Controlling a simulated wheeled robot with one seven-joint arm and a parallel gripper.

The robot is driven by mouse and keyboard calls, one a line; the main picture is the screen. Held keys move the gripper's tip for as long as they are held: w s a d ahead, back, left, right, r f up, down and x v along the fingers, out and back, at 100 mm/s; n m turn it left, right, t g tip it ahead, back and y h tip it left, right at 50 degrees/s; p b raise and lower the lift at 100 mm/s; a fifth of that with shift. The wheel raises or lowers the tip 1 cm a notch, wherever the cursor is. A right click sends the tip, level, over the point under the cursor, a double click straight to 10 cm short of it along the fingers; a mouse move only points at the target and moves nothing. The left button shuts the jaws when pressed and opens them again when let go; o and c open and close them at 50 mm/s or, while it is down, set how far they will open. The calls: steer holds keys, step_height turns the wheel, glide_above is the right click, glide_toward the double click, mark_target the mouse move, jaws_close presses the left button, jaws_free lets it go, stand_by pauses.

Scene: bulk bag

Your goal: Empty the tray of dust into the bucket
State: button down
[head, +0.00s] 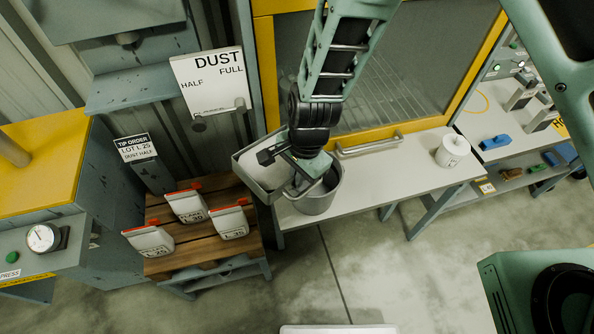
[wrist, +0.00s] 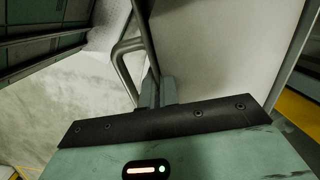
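A grey metal tray (head: 252,172) is tilted steeply beside and partly over the round grey bucket (head: 318,206) on the white bench. In the wrist view the tray's smooth grey face (wrist: 225,45) fills the upper right, with its bent rod handle (wrist: 122,62) at its left. My gripper (head: 299,179) is at the tray's right side, above the bucket. In the wrist view my gripper (wrist: 157,90) is closed around the handle's rod. A speckled pale patch (wrist: 105,32) shows left of the handle; I cannot tell whether it is dust. Much of the bucket's inside is hidden.
A wooden pallet (head: 205,225) with several labelled bags (head: 186,207) stands left of the bench. A yellow-framed window with a handle (head: 370,145) is behind the bucket. A white lidded pot (head: 452,151) stands right on the bench (head: 405,165). A "DUST" board (head: 210,85) hangs behind.

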steer(key=shift+w+f+y, duration=0.1)
steer(key=shift+f+y, duration=0.55)
steer(key=shift+y, duration=0.25)
steer(key=shift+f+b, duration=0.45)
steer(key=shift+b, duration=0.35)
steer(key=f+y+b, duration=0.1)
steer(key=y+b, duration=0.1)
steer(key=b, duration=0.3)
steer(key=shift+g, duration=0.4)
steer(key=shift+a+r+p, duration=0.1)
steer(key=shift+r+p, duration=0.2)
steer(key=shift+r, duration=0.1)
steer(key=shift+f+b, duration=0.15)
steer(key=shift+b, duration=0.35)
steer(key=shift+d+y+b, duration=0.2)
steer(key=shift+y+b, duration=0.4)
steer(key=shift+b, duration=0.3)
steer(key=shift+r+y+b, duration=0.6)
steer(key=shift+r+b, duration=0.05)
steer(key=shift+g, duration=0.3)
